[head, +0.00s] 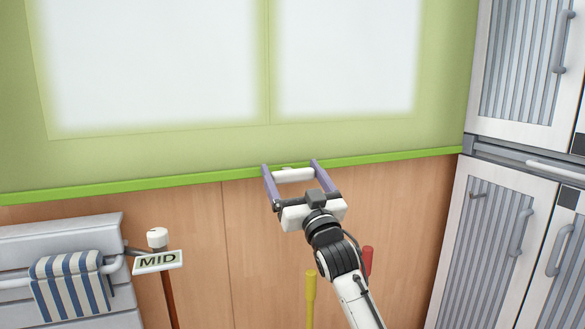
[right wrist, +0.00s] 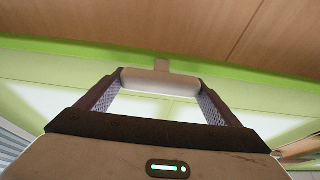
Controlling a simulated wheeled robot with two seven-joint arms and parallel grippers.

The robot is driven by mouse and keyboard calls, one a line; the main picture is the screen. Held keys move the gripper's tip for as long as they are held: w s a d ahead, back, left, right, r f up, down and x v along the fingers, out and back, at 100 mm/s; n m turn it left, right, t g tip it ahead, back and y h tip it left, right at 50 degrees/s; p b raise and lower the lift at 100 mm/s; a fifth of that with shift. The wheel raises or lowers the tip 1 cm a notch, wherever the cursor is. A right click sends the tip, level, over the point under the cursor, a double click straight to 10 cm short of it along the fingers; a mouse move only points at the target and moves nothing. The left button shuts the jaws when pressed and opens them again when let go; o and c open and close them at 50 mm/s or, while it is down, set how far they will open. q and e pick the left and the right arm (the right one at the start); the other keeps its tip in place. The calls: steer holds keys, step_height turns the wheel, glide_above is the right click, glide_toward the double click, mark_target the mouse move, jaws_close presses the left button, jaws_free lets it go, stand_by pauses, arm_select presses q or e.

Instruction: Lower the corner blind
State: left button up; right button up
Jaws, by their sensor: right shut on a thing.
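The light green blind (head: 200,149) hangs over two bright window panes in the head view. Its brighter green bottom rail (head: 120,185) runs across above the wood-panelled wall. A white pull handle (head: 296,175) sits at the rail's middle. My right gripper (head: 290,168) is shut on the handle, with one purple-grey finger at each end of it. In the right wrist view the handle (right wrist: 160,82) spans between the two fingers, and a small tab joins it to the rail. A white "MID" sign (head: 158,262) on a brown post stands left, lower than the rail. My left gripper is out of view.
A grey drawer unit (head: 60,243) with a striped towel (head: 70,285) stands at the left. Yellow (head: 311,287) and red (head: 367,261) posts stand near my right forearm. Ribbed white cabinets (head: 490,235) fill the right side. The wall below the rail is mostly clear.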

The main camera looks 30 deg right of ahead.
steer(key=shift+f, duration=0.45)
steer(key=o, duration=1.4)
steer(key=shift+r, duration=0.15)
steer(key=v, duration=1)
steer(key=shift+s, duration=0.2)
